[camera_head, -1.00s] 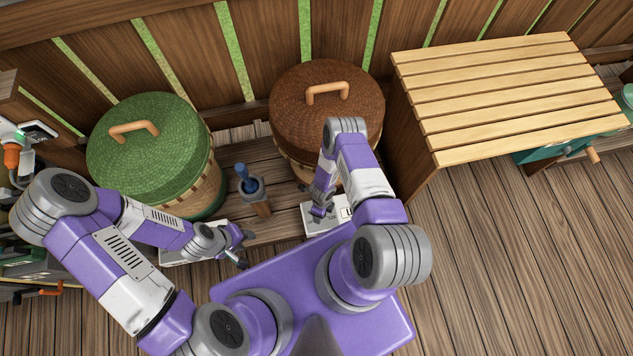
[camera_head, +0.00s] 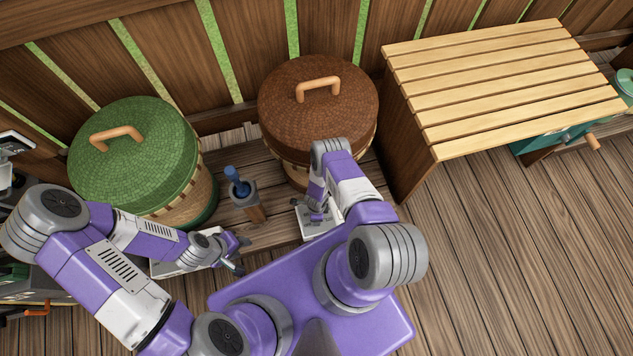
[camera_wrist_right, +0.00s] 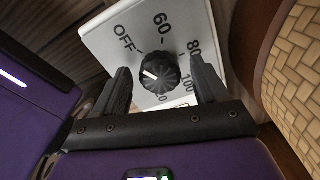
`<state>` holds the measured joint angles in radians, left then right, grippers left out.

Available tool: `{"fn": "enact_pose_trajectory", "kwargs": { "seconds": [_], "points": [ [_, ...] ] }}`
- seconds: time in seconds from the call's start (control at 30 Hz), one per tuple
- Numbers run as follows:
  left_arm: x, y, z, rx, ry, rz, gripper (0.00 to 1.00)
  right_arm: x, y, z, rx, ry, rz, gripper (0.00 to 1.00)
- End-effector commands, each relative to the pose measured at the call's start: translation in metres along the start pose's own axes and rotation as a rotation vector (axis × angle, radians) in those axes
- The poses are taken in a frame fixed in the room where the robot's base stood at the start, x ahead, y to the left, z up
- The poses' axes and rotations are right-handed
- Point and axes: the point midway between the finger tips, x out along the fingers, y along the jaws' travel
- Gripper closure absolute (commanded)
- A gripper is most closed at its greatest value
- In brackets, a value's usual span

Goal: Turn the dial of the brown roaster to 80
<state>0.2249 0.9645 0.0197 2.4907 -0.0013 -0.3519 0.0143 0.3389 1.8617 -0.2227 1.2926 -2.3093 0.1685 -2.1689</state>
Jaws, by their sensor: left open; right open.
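The brown roaster (camera_head: 320,115) stands at the back centre in the head view, its lid on. Its white dial panel (camera_head: 306,228) lies in front, partly hidden by my right arm. In the right wrist view the panel (camera_wrist_right: 110,42) shows OFF, 60, 80, 100 and more marks around a black dial (camera_wrist_right: 160,72). The dial's white line points up-left, towards OFF. My right gripper (camera_wrist_right: 159,80) is open, one finger on each side of the dial; I cannot tell if they touch it. My left gripper (camera_head: 238,255) is open and empty, near the green roaster's panel (camera_head: 170,268).
The green roaster (camera_head: 135,160) stands at the left. A wooden stand with a blue-handled tool (camera_head: 240,185) sits between the roasters. A slatted wooden table (camera_head: 500,85) stands at the right. The plank floor at the lower right is clear.

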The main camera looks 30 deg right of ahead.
Motion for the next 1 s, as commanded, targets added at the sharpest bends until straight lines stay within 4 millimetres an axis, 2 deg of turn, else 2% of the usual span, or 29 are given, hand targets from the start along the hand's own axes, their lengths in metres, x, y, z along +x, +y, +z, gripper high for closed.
{"fn": "enact_pose_trajectory", "kwargs": {
  "seconds": [0.1, 0.13, 0.4, 0.5, 0.77, 1.0],
  "points": [
    [-0.0005, 0.0003, 0.0, 0.0, 0.0, 0.0, 0.57, -0.0006, 0.0001, 0.0, 0.0, 0.0, 0.0, 0.27],
    [-0.0005, 0.0003, 0.0, 0.0, 0.0, 0.0, 0.57, -0.0006, 0.0002, 0.0, 0.0, 0.0, 0.0, 0.3],
    [-0.0004, 0.0002, -0.0001, 0.0, 0.0, 0.0, 0.57, -0.0006, 0.0003, -0.0001, 0.001, 0.0, 0.001, 0.72],
    [-0.0004, 0.0002, -0.0001, 0.0, 0.0, 0.0, 0.57, -0.0006, 0.0003, -0.0001, 0.001, 0.0, 0.001, 0.83],
    [-0.0004, 0.0002, -0.0001, 0.0, 0.0, 0.0, 0.57, -0.0006, 0.0002, -0.0002, 0.033, 0.0, 0.001, 0.83],
    [-0.0004, 0.0002, 0.0, 0.0, 0.0, 0.0, 0.57, -0.0005, 0.0001, -0.0006, 0.164, 0.0, 0.002, 0.83]
  ]
}}
